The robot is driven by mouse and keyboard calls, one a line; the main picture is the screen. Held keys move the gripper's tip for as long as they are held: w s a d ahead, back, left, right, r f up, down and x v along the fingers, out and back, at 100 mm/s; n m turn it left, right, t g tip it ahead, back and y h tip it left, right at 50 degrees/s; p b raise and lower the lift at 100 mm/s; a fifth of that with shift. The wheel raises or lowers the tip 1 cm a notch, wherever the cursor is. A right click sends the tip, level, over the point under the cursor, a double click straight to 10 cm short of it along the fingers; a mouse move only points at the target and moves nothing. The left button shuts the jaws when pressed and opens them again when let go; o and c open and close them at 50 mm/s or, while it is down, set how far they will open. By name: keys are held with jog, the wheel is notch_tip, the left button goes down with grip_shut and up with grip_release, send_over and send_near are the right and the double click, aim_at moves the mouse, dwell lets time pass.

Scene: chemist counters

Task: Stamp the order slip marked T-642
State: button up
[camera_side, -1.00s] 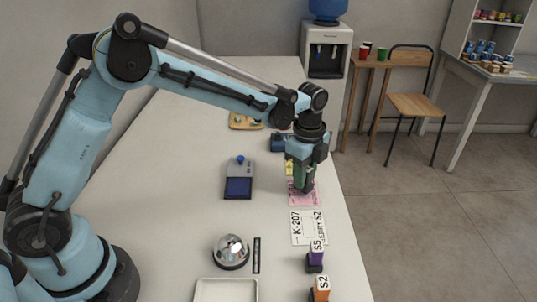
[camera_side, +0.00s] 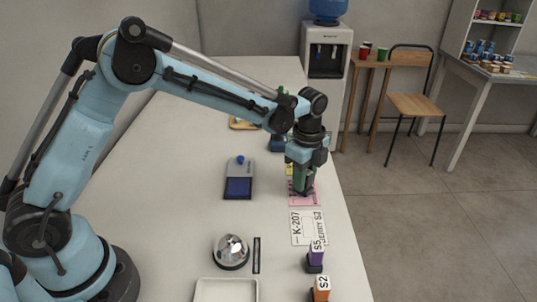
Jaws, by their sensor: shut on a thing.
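My gripper (camera_side: 306,163) is shut on a green stamp (camera_side: 303,179) with a dark base. The stamp is upright above or on a pink slip (camera_side: 303,201); I cannot tell whether it touches. The pink slip is partly hidden by the gripper and stamp, and its marking cannot be read. A white slip marked K-207 and "S2" (camera_side: 300,234) lies nearer the camera. A yellow slip (camera_side: 289,170) is mostly hidden behind the gripper. An ink pad with a dark blue face (camera_side: 238,188) lies to the left. No T-642 marking is readable.
A purple stamp S5 (camera_side: 316,257) and an orange stamp S2 (camera_side: 320,289) stand near the counter's right edge. A silver bell (camera_side: 231,252), a black strip (camera_side: 256,255) and a white tray (camera_side: 226,283) lie at the front. The counter's left middle is clear.

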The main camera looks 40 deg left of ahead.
dwell(0.4)
jog(key=shift+r, duration=3.55)
